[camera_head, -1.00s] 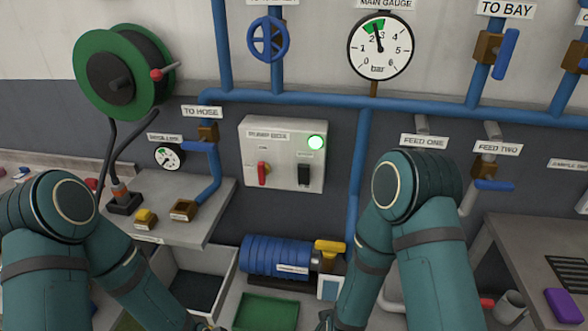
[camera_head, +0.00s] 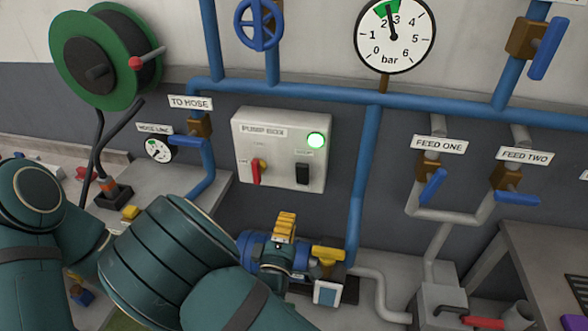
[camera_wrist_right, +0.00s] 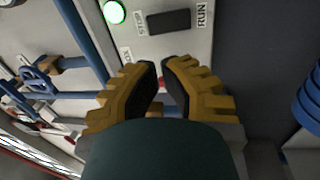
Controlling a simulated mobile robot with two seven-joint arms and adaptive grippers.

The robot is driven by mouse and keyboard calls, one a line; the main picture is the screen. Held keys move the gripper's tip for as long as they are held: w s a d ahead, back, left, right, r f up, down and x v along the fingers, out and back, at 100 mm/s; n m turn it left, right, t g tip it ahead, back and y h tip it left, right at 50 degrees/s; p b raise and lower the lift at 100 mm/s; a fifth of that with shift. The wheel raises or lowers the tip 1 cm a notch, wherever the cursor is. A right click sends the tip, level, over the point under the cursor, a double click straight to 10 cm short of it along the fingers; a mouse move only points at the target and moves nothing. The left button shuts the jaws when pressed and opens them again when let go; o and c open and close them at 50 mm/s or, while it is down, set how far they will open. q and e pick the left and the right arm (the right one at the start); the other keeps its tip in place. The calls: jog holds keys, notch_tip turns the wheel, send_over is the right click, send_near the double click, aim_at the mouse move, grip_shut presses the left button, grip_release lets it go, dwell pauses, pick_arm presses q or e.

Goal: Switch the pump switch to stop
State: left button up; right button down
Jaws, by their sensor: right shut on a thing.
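The pump box (camera_head: 279,150) is a pale panel on the wall. Its black pump switch (camera_head: 303,173) also shows in the right wrist view (camera_wrist_right: 169,21), between labels reading STOP and RUN. Which way it is tipped is too small to tell. The green lamp (camera_head: 316,140) above it is lit. My right gripper (camera_head: 286,216) has yellow fingers and is below the box, apart from the switch. In the right wrist view its fingertips (camera_wrist_right: 162,66) are close together, short of the switch; what they hold cannot be made out. My left gripper is not in view.
A red lever (camera_head: 258,172) is on the same box, left of the switch. A blue pump (camera_head: 250,243) with a yellow part stands below, behind my right gripper. A blue pipe (camera_head: 360,200) runs down right of the box. The wall between them is clear.

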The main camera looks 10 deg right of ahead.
aim_at(300, 169)
jog(key=shift+a+r, duration=0.2)
jog(key=shift+r, duration=0.15)
jog(key=x, duration=1.4)
jog(key=shift+r, duration=0.25)
jog(key=shift+p, duration=0.3)
jog(key=r+g+p, duration=0.1)
jog(key=p, duration=0.2)
jog(key=shift+w+d+y, duration=0.15)
jog(key=shift+w+y, duration=0.15)
jog(key=shift+w, duration=0.1)
jog(key=shift+f+b, duration=0.25)
jog(key=shift+b, duration=0.05)
